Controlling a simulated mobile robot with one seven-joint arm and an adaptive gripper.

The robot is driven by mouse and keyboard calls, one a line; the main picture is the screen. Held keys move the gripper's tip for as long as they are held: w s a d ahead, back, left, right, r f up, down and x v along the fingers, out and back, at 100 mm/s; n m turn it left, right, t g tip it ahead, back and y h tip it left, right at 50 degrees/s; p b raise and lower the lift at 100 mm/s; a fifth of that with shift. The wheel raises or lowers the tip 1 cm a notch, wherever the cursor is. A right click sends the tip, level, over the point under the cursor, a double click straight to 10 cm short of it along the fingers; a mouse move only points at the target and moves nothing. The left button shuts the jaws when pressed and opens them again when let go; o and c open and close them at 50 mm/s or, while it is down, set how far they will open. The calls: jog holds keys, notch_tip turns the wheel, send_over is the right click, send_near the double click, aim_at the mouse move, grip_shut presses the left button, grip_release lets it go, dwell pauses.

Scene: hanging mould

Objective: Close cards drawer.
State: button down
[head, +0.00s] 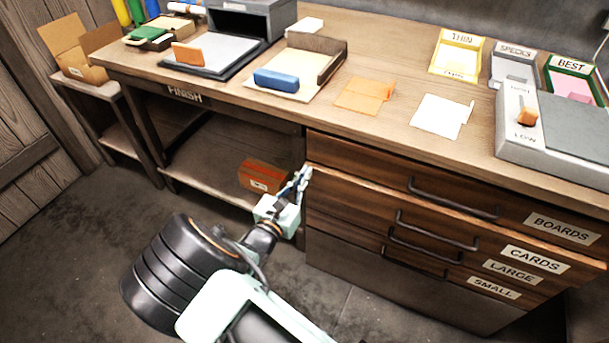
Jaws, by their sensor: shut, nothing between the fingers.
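The cards drawer (360,202) is the second one down in the wooden drawer unit, with a CARDS label (535,259) at its right and a dark bar handle (437,230). Its front stands out a little from the drawer above, and a strip of its top edge shows. My gripper (304,174) is shut and empty at the upper left end of the cards drawer's front. I cannot tell whether the fingertips touch it.
The boards drawer (350,160) is above; the large (513,272) and small (494,288) drawers are below. An orange-brown box (262,177) sits on the low shelf (205,165) just left of my gripper. Boards and trays cover the bench top (385,75). The floor (70,255) at left is clear.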

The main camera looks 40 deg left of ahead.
jog(key=shift+w, duration=0.15)
jog(key=x, duration=0.2)
jog(key=shift+w+a+r, duration=0.1)
jog(key=shift+w, duration=0.2)
dwell(0.4)
jog(key=shift+s, duration=0.1)
jog(key=p+v, duration=0.2)
jog(key=v, duration=1.2)
